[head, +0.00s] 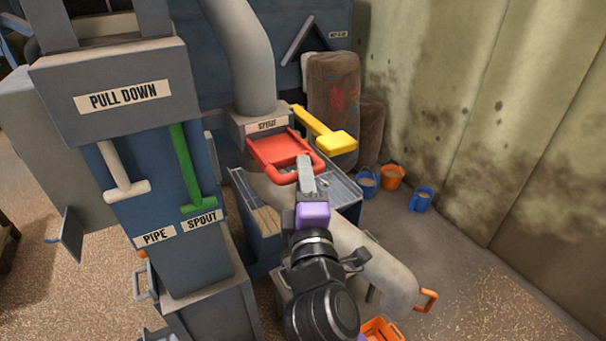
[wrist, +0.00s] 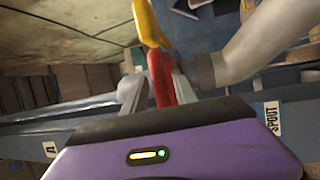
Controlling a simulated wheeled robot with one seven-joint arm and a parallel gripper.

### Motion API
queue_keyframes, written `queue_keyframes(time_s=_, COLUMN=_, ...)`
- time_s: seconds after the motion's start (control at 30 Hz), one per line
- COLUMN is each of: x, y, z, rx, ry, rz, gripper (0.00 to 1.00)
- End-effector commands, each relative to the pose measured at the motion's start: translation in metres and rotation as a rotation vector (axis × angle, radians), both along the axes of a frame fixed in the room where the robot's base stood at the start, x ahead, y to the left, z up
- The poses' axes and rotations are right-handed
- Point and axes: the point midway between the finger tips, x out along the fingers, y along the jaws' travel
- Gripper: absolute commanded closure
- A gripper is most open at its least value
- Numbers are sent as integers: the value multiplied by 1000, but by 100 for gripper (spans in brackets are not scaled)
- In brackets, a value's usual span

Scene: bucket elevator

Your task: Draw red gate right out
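The red gate (head: 280,148) is a flat slide with a raised rim and a handle bar at its front. It sticks out of the grey housing labelled SPOUT (head: 266,126), below the bent grey pipe. My gripper (head: 306,172) is at the front handle of the gate. In the wrist view the red handle (wrist: 160,77) lies between the two grey fingers of my gripper (wrist: 157,92), with both fingers close against it. The gripper looks shut on it. The gate's inner end is hidden in the housing.
A yellow handle (head: 327,132) stands just right and behind the gate. White (head: 122,172) and green (head: 188,170) levers are on the left panel. A sloping grey pipe (head: 376,268) runs below my gripper. Small buckets (head: 392,177) stand by the right wall, with open floor in front.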

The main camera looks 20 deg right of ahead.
Motion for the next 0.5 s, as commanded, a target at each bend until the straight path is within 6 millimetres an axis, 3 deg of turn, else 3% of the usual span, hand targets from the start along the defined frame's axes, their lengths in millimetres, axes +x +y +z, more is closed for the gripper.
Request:
queue_keyframes(time_s=0.33, x=-1, y=0, z=1, rx=0, ry=-2, rz=0, gripper=60)
queue_keyframes(time_s=0.5, x=-18, y=4, z=-5, rx=1, ry=-1, rz=1, gripper=60)
